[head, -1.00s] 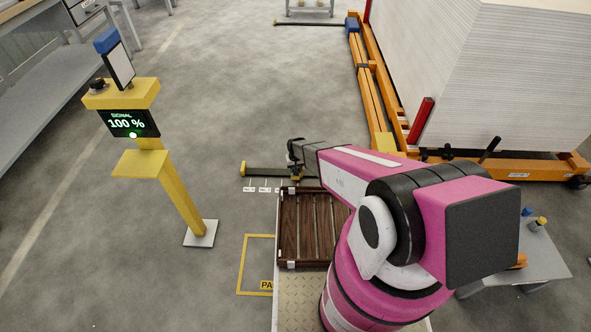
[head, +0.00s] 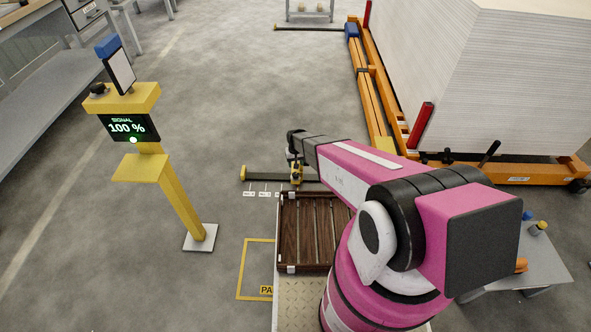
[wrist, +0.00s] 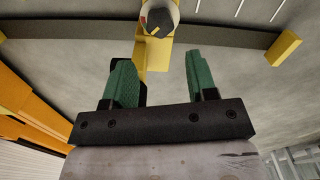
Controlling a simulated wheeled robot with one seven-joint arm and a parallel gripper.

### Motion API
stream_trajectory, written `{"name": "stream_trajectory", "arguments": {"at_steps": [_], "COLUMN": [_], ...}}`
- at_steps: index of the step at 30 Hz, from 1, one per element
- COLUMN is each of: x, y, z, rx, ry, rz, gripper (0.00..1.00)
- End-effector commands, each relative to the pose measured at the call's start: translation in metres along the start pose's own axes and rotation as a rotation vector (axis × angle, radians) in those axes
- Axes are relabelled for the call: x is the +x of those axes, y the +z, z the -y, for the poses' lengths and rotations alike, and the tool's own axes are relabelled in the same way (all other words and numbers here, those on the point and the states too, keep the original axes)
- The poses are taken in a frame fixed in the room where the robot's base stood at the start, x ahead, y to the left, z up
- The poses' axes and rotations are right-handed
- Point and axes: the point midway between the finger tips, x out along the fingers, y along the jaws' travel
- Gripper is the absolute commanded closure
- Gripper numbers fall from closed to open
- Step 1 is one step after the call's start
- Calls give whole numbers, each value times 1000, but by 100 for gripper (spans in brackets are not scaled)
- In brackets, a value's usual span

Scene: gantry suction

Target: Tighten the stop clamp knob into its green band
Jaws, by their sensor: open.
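The stop clamp (head: 298,169) is a small yellow piece on a dark floor rail (head: 264,174). In the wrist view the yellow clamp (wrist: 157,57) carries a black knob (wrist: 159,25) with a pale pointer on a round light dial. A red patch shows at the dial's left; I cannot make out the green band. My gripper (wrist: 158,68), with two green pads, is open and empty. The knob appears beyond the fingertips, between their lines, and apart from them. In the head view my gripper (head: 293,155) is small and partly hidden beside the clamp.
The rail ends in a yellow stop (wrist: 284,47). A brown slatted crate (head: 284,232) lies near my base. A yellow signal post (head: 177,195) reading 100 % stands left. An orange frame (head: 373,95) with a large pale stack is right. The floor between is clear.

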Motion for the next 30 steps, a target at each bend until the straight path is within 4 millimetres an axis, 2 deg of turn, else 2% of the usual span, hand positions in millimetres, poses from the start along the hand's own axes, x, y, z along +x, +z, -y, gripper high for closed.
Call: {"name": "stream_trajectory", "arguments": {"at_steps": [1, 5, 16, 25, 30], "x": [-10, -23, -24, -25, -22], "y": [1, 0, 0, 2, 2], "z": [0, 0, 0, 0, 0], "rx": [0, 0, -10, -317, -395], "ry": [0, 0, 0, 0, 0], "rz": [-2, 0, 0, 0, 0], "gripper": [48, 48, 48, 48, 48]}}
